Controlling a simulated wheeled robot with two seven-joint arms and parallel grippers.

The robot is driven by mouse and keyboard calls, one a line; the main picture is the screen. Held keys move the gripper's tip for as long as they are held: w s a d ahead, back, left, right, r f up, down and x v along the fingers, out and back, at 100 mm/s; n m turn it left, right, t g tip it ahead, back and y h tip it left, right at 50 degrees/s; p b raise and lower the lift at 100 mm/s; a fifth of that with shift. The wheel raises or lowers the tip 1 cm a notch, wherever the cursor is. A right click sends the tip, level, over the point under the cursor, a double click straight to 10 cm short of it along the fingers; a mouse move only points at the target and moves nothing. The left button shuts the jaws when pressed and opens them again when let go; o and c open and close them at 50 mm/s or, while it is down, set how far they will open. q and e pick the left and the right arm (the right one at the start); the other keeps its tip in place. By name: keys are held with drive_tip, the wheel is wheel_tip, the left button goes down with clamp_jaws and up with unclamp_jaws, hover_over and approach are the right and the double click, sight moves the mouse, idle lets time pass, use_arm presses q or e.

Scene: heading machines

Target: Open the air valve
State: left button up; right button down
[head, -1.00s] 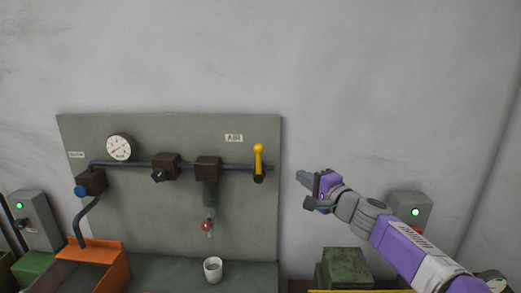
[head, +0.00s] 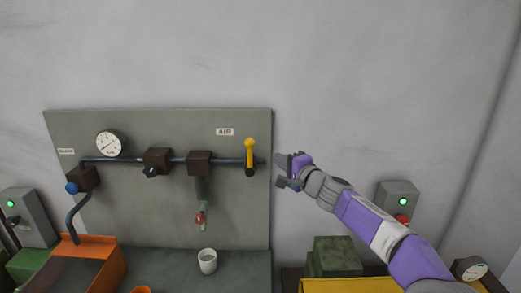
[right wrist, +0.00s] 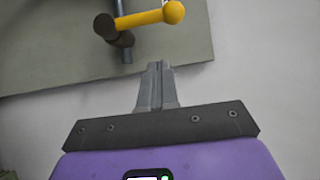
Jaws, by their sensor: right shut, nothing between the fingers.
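The air valve has a yellow lever (head: 250,152) with a round knob, pointing straight up from a dark valve body at the right end of the pipe, under the AIR label (head: 225,132). In the right wrist view the yellow lever (right wrist: 150,17) lies sideways above my fingers, its knob to the right. My right gripper (head: 279,170) is just right of the lever, apart from it. In the right wrist view its fingers (right wrist: 158,68) are together, with nothing between them. My left gripper is not in view.
A control box (head: 399,197) is on the wall at right. The wall above the panel is clear.

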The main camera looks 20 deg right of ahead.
sight(250, 157)
drive_tip(key=w+a+p, duration=0.1)
drive_tip(key=w+a, duration=0.3)
drive_tip(key=w, duration=0.1)
drive_tip(key=shift+a+p, duration=0.3)
drive_tip(key=shift+p, duration=0.05)
drive_tip(key=shift+w, duration=0.1)
